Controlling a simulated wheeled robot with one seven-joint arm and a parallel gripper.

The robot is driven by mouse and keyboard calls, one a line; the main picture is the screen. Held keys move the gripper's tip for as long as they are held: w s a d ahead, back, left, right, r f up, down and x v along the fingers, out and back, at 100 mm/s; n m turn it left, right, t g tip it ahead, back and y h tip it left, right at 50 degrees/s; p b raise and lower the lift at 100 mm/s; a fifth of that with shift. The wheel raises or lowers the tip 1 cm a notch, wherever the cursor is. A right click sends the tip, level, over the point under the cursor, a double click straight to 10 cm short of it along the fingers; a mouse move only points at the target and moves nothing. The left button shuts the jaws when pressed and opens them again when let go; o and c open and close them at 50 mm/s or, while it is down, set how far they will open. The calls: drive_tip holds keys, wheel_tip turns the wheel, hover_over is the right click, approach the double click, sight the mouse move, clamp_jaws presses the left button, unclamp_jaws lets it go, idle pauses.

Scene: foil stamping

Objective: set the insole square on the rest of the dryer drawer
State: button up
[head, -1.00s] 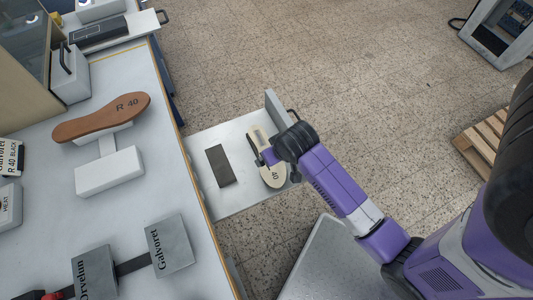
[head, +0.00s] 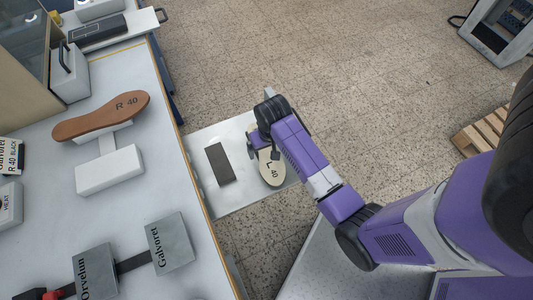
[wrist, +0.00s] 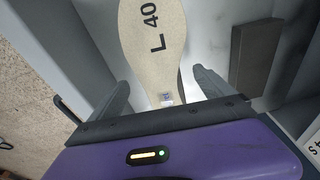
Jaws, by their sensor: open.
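The beige insole (head: 268,168), marked L 40, lies in the pale dryer drawer (head: 225,203), right of a dark grey block. Its far end is hidden under my arm in the head view. My gripper (wrist: 160,95) is open, a finger on each side of the insole with gaps between. In the head view my gripper (head: 257,147) is over the insole's far part. I cannot tell what supports the insole or whether it lies square on the rest.
The dark grey block (head: 220,163) also shows in the wrist view (wrist: 243,55). Left of the drawer is a white bench (head: 125,205) with a brown R 40 insole (head: 102,117) on a white stand and grey blocks lettered Galvoret and Orvelun. Floor beyond the drawer is clear.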

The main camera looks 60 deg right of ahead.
drive_tip(key=shift+w+f, duration=0.1)
drive_tip(key=shift+f, duration=0.45)
drive_tip(key=c, duration=1.6)
drive_tip(key=shift+r, duration=0.15)
